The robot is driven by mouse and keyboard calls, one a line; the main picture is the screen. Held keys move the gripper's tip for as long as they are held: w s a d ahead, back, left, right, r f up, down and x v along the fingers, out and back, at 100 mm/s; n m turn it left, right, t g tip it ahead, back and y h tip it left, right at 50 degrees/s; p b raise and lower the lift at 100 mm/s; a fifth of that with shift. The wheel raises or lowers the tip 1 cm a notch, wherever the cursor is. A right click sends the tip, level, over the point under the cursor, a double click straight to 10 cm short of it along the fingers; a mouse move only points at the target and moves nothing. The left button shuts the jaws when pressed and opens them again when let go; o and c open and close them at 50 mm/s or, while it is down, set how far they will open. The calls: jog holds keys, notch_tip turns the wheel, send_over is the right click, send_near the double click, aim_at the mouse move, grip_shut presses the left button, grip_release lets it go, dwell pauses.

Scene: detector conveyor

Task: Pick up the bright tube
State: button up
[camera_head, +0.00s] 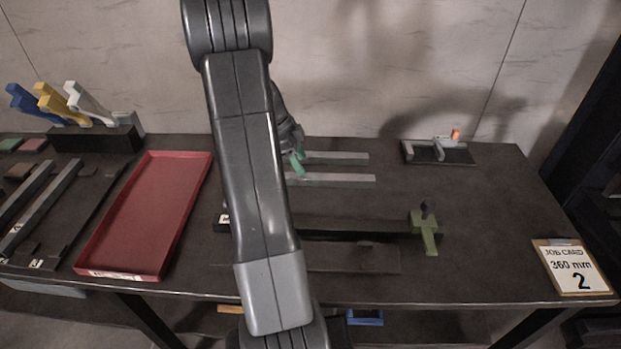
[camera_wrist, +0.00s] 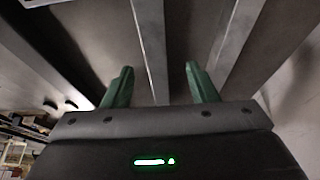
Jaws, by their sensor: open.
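Two long grey bars or tubes lie side by side on the table, a far one (camera_head: 338,156) and a near one (camera_head: 335,180). I cannot tell for sure which is the bright tube. My gripper (camera_head: 297,160) is at their left part, its green fingers pointing down, and my arm hides their left ends. In the wrist view the gripper (camera_wrist: 158,78) is open and empty. One tube (camera_wrist: 150,40) runs between its fingers, and the other (camera_wrist: 236,45) passes by the right finger. Contact cannot be told.
A red tray (camera_head: 150,215) stands left of my arm, with labelled bars (camera_head: 45,212) on a dark rack beyond it. A green stop (camera_head: 425,230) stands on a dark rail. A job card (camera_head: 572,268) reads 360 mm, 2. A small fixture (camera_head: 438,150) sits at back right.

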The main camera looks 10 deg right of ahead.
aim_at(310, 175)
jog(key=shift+s+p+x, duration=0.15)
jog(key=shift+p+x, duration=0.15)
jog(key=shift+x, duration=1.2)
jog(key=shift+s+p+x, duration=0.15)
jog(key=shift+p+x, duration=0.1)
jog(key=shift+x, duration=1.3)
jog(key=shift+d+r, duration=0.15)
jog(key=shift+r, duration=0.05)
grip_shut()
